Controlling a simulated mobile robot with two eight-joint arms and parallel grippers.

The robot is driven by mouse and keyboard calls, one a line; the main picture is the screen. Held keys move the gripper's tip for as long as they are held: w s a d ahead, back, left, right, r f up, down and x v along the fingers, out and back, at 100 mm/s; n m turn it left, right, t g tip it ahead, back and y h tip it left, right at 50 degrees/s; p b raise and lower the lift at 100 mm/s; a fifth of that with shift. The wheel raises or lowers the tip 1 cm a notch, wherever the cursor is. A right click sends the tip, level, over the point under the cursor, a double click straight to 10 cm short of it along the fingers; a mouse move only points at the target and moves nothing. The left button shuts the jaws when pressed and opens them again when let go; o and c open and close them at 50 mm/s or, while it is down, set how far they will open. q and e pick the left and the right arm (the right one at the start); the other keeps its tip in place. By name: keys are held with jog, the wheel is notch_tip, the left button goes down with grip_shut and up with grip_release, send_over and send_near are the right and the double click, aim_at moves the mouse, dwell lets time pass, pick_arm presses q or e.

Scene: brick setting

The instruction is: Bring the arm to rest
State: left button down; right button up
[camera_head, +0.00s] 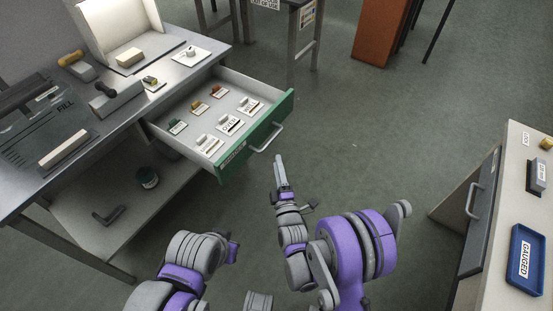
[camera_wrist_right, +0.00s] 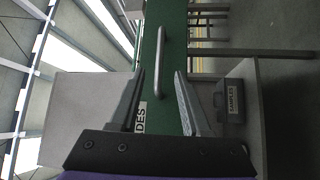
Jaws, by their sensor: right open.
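My right arm (camera_head: 352,245) reaches forward at lower centre in the head view. Its gripper (camera_head: 278,160) is above the floor, just in front of the open drawer's green front (camera_head: 232,150) and near its handle (camera_head: 268,138).
The drawer (camera_head: 190,146) stands open from the workbench (camera_head: 135,90) and holds several small labelled pieces. A cabinet (camera_head: 501,165) with a blue tray (camera_head: 527,262) marked GAUGED stands at right. A box labelled SAMPLES (camera_wrist_right: 230,98) shows in the wrist view. The middle floor is clear.

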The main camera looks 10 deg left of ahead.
dwell(0.5)
jog(key=s+d+r+m+g+h, duration=0.25)
jog(key=d+m, duration=0.25)
jog(key=d, duration=0.3)
jog(key=s+d+r+m+g+h, duration=0.15)
jog(key=d+r+m+g, duration=0.25)
jog(key=d, duration=0.4)
jog(key=s+d+f+m+g+h, duration=0.1)
jog(key=s+d+m+g, duration=0.1)
jog(key=s+d+m, duration=0.45)
jog(key=s+d+m+g+h, duration=0.2)
jog(key=s+d+g, duration=0.1)
jog(key=s, duration=0.7)
jog(key=s+d+f+m+g+h, duration=0.1)
jog(key=s+d+m+g, duration=0.1)
jog(key=s+d+m, duration=0.45)
pick_arm(q)
notch_tip(320, 180, up, 19)
jog(key=w+p, duration=0.2)
jog(key=p, duration=1.5)
jog(key=shift+r+t, duration=0.15)
jog(key=shift+t, duration=0.25)
pick_arm(e)
notch_tip(320, 180, up, 19)
jog(key=a+n, duration=0.1)
jog(key=n, duration=0.1)
jog(key=shift+w+a+r+n+t, duration=0.2)
jog(key=shift+w+a+n+t, duration=0.1)
jog(key=shift+w+n+t, duration=0.15)
